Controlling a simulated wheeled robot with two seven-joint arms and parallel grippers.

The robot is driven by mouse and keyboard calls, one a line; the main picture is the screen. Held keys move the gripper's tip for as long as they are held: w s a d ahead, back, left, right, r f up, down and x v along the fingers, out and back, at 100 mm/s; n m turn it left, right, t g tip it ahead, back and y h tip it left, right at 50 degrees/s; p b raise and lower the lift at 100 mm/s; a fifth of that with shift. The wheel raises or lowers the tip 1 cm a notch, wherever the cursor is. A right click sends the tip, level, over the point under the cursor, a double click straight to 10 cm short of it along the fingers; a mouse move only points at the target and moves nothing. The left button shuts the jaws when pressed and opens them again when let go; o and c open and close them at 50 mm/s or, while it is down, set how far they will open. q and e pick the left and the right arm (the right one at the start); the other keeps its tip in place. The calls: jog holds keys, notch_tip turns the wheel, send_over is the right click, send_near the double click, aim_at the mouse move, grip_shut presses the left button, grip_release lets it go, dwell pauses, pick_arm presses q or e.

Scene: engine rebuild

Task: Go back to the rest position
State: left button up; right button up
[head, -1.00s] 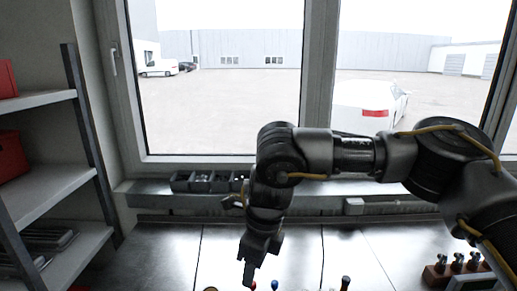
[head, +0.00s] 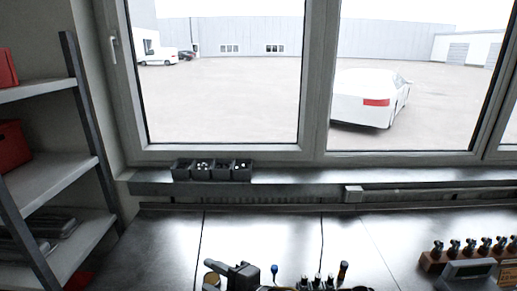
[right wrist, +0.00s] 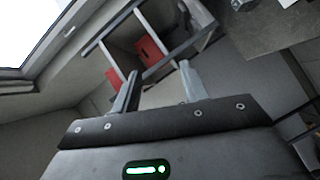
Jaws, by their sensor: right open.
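The wrist camera looks tilted across the room toward the shelf. My left gripper is in neither view.
The metal bench (head: 160,245) is bare across its middle. Several tools, among them a blue-tipped one (head: 274,269), stand at its front edge. A wooden rack (head: 432,262) is at right. Small dark bins (head: 212,171) sit on the sill. A shelf (head: 50,180) stands left.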

jog(key=s+d+f+m+h, duration=0.3)
jog(key=d+f+m+h, duration=0.2)
jog(key=d+f+m, duration=0.4)
jog(key=s+d+f+m+h, duration=0.2)
jog(key=d+f+m+h, duration=0.2)
jog(key=d+f+m, duration=0.5)
jog(key=s+d+f+m+g+h, duration=0.2)
jog(key=s+d+f+g, duration=0.15)
jog(key=s+d, duration=0.45)
jog(key=s+d+f+m+g+h, duration=0.2)
jog(key=s+d+f+m, duration=0.15)
jog(key=s+d, duration=0.5)
notch_tip(320, 180, down, 40)
jog(key=s+n+g+b, duration=0.1)
jog(key=s+b, duration=0.1)
jog(key=b, duration=1.1)
jog(key=s+d+f+b, duration=0.1)
jog(key=s+f+b, duration=0.3)
jog(key=s+f, duration=0.4)
jog(key=s+d+f+g+b, duration=0.1)
jog(key=s+f+b, duration=0.4)
jog(key=f, duration=1)
jog(key=s, duration=0.2)
jog(key=shift+s+d+f, duration=0.15)
jog(key=shift+s+f, duration=0.25)
